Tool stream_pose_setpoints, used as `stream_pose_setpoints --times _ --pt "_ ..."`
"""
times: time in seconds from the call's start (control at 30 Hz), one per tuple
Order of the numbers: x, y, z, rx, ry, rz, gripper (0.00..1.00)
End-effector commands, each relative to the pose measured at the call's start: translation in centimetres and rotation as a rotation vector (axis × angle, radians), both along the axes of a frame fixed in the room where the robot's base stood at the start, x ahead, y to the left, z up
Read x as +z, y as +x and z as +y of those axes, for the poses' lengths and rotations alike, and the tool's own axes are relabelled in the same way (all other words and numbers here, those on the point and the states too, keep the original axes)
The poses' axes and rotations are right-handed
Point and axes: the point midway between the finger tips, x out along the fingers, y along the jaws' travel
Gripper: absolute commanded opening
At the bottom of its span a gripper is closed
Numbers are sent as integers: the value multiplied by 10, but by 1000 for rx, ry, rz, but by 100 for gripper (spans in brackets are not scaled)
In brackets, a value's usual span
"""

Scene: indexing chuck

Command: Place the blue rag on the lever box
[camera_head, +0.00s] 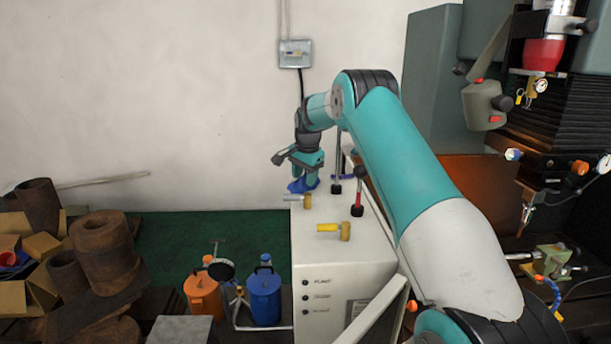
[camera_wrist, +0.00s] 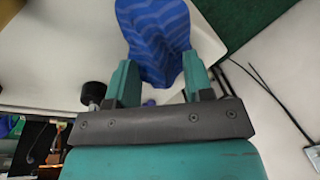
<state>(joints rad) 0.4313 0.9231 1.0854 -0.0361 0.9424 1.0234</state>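The blue rag (camera_head: 297,187) is at the back left corner of the top of the white lever box (camera_head: 340,262). My gripper (camera_head: 313,177) points down right at the rag. In the wrist view the striped rag (camera_wrist: 158,35) reaches from beyond the fingertips back between the two teal fingers of my gripper (camera_wrist: 158,72). The fingers are apart with the rag between them. I cannot tell whether they press on it or whether the rag rests on the box. The fingers and arm hide part of the rag.
Two upright black-knobbed levers (camera_head: 359,190) and a yellow handle (camera_head: 334,230) stand on the box top near my gripper. Orange (camera_head: 204,297) and blue (camera_head: 265,297) canisters stand left of the box. Machinery (camera_head: 545,130) fills the right.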

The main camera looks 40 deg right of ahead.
Motion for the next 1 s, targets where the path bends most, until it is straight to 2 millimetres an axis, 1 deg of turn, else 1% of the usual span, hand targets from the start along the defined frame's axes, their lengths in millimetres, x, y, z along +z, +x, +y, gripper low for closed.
stream_pose_setpoints --times 0.1,0.23,0.37,0.6,0.7,0.83,1.0 --pt "1 0 0 0 0 0 47" --pt "9 -1 0 0 -2 -3 47" --pt "32 -5 2 0 -3 -6 47" --pt "84 -15 5 -1 -1 -4 47" --pt "102 -18 5 0 -2 -3 47" --pt "115 -21 6 -1 -1 -1 47" --pt "121 -22 8 2 0 0 47"
